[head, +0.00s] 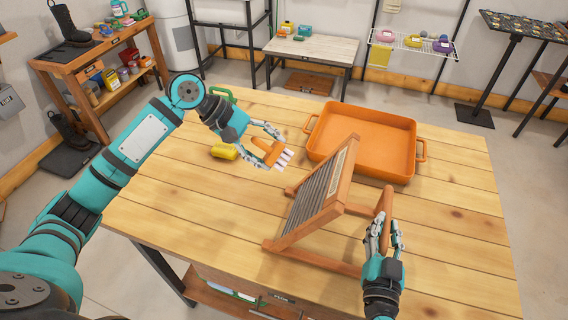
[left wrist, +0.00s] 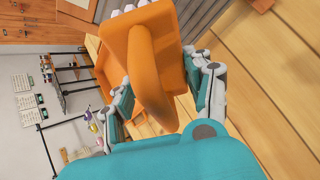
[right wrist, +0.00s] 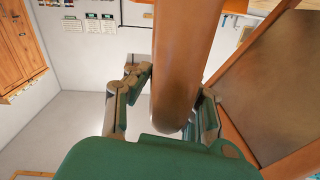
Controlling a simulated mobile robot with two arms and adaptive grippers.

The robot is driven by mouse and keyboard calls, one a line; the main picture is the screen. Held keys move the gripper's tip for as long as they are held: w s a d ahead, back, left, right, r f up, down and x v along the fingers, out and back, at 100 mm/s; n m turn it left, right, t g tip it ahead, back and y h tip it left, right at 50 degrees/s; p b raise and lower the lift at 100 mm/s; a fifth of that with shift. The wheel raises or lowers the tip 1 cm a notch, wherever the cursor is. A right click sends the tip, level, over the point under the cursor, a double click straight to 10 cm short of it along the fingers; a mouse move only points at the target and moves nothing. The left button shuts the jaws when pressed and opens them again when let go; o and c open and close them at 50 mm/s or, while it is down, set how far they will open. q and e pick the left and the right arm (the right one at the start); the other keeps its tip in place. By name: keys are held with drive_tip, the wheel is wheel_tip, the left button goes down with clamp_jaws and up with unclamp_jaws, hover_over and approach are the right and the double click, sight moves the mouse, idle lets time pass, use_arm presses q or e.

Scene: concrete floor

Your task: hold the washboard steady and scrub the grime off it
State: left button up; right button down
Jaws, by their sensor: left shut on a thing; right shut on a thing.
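The washboard (head: 312,200) stands tilted on the wooden table, with a brown wooden frame and a dark grey ribbed panel. My right gripper (head: 384,236) is shut on its upright wooden handle (head: 385,203) at the right; the right wrist view shows this handle (right wrist: 183,60) between the fingers. My left gripper (head: 266,142) is shut on the orange-brown grip of a scrub brush (head: 270,153) with white bristles. The brush is left of the washboard's upper part, apart from it in the head view. The left wrist view shows the brush (left wrist: 150,65) between the fingers. Grime on the ribs is too small to make out.
An orange tray (head: 365,135) with side handles sits behind the washboard. A yellow object (head: 224,151) and a green one (head: 222,94) lie near my left gripper. The table's (head: 195,205) front left and right side are clear.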

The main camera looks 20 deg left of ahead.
drive_tip(key=c, duration=1.1)
unclamp_jaws()
drive_tip(key=shift+s+d+f, duration=0.1)
drive_tip(key=shift+f, duration=0.25)
drive_tip(key=shift+s, duration=0.45)
drive_tip(key=s, duration=1.1)
drive_tip(key=shift+d+r, duration=0.25)
drive_tip(key=shift+d, duration=0.05)
